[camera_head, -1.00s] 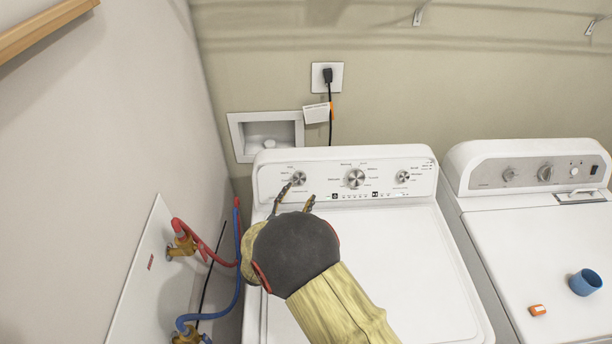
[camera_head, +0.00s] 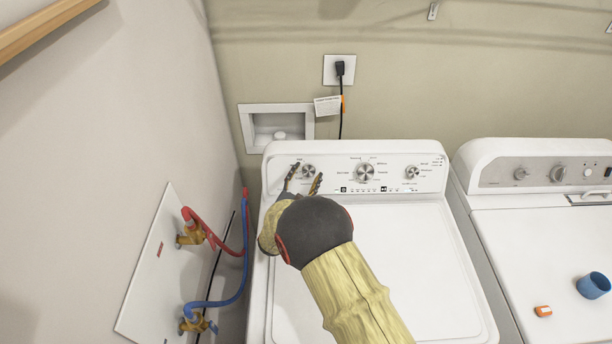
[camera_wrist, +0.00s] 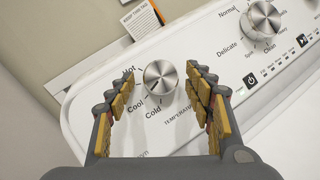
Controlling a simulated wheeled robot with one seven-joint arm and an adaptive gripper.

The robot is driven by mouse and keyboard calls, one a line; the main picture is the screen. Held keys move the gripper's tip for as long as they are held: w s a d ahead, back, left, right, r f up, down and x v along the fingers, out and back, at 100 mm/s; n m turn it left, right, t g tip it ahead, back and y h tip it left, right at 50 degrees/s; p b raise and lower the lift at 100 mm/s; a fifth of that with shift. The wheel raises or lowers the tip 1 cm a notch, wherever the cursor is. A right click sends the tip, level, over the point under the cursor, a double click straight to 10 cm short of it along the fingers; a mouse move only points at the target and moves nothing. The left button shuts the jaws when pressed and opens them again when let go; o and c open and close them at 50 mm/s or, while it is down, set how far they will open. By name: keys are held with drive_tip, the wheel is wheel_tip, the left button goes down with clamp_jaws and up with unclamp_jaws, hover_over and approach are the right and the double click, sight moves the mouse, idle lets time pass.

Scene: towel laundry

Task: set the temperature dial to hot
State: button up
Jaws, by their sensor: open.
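The temperature dial (camera_head: 308,171) is a round silver knob at the left end of the washer's control panel. In the wrist view the temperature dial (camera_wrist: 160,77) has the labels Hot, Cool and Cold along its left and lower side. I cannot tell for sure which label it points to. My gripper (camera_head: 304,178) is open at the dial, with one finger on each side of it. In the wrist view my gripper (camera_wrist: 158,82) has its fingertips to the left and right of the dial, with visible gaps to both sides.
A larger silver cycle knob (camera_head: 365,172) and another small knob (camera_head: 412,172) are farther right on the panel. A dryer (camera_head: 540,225) stands at right with a blue cup (camera_head: 593,285) and an orange item (camera_head: 543,311). Red and blue hoses (camera_head: 243,240) hang at left.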

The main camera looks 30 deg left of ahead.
drive_tip(key=shift+c, duration=0.5)
drive_tip(key=c, duration=1.1)
drive_tip(key=shift+o, duration=0.2)
drive_tip(key=shift+m+b, duration=0.3)
drive_tip(key=m+g+h+b, duration=0.1)
drive_tip(key=m+h+b, duration=0.1)
drive_tip(key=m+b, duration=0.1)
drive_tip(key=shift+a+m+h, duration=0.15)
drive_tip(key=shift+m+h, duration=0.15)
drive_tip(key=shift+m, duration=0.2)
drive_tip(key=m+b, duration=0.1)
drive_tip(key=m+g+b, duration=0.1)
drive_tip(key=m+g+h, duration=0.1)
drive_tip(key=shift+w+r+m+b, duration=0.1)
drive_tip(key=shift+r+m+b, duration=0.15)
drive_tip(key=shift+m+b, duration=0.15)
drive_tip(key=m, duration=0.1)
drive_tip(key=m+g+b, duration=0.1)
drive_tip(key=m, duration=0.1)
drive_tip(key=m+g, duration=0.1)
drive_tip(key=shift+w+r+h+b, duration=0.1)
drive_tip(key=shift+r+h+b, duration=0.2)
drive_tip(key=shift+h+b, duration=0.1)
drive_tip(key=shift+w+r+m+g, duration=0.1)
drive_tip(key=shift+m+g, duration=1.2)
drive_tip(key=shift+m, duration=0.5)
